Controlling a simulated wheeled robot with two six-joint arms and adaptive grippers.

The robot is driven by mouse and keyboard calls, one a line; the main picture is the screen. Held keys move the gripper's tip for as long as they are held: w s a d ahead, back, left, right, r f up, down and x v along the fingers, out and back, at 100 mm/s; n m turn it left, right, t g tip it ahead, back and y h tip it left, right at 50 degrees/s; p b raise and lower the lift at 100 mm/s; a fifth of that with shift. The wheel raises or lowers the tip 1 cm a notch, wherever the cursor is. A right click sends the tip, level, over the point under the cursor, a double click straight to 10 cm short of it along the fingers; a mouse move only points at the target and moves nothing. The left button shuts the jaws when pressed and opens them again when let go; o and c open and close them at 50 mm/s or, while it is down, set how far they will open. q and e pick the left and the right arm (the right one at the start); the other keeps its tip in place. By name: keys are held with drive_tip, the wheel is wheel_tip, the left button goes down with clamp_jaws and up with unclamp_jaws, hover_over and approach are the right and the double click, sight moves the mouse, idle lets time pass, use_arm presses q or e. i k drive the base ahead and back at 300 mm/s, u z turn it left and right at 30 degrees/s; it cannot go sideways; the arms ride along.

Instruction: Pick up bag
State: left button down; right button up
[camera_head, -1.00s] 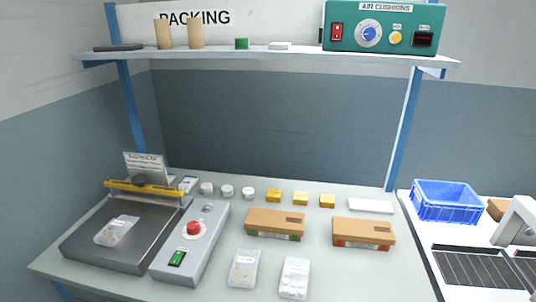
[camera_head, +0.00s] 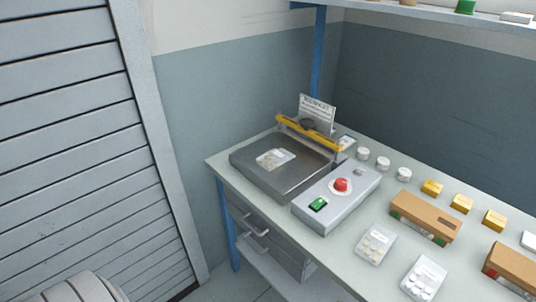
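Three clear bags show in the head view. One bag (camera_head: 275,159) with small contents lies flat on the dark plate of the sealing machine (camera_head: 250,173), below its yellow bar. A second bag (camera_head: 376,247) with tan round items lies on the bench in front of the grey control box. A third bag (camera_head: 423,278) with white round items lies to its right, near the bench's front edge. Neither of my grippers is in view.
The control box (camera_head: 318,220) has a red button and a green switch. Cardboard boxes (camera_head: 424,216), small yellow boxes (camera_head: 462,203) and white jars (camera_head: 383,164) stand on the bench (camera_head: 346,281). Drawers (camera_head: 270,240) sit below. A slatted shutter (camera_head: 80,150) is at left.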

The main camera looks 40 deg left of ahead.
sight(272, 159)
drive_tip(key=u, duration=1)
drive_tip(key=k, duration=0.35)
drive_tip(key=u, duration=0.1)
drive_tip(key=i, duration=0.4)
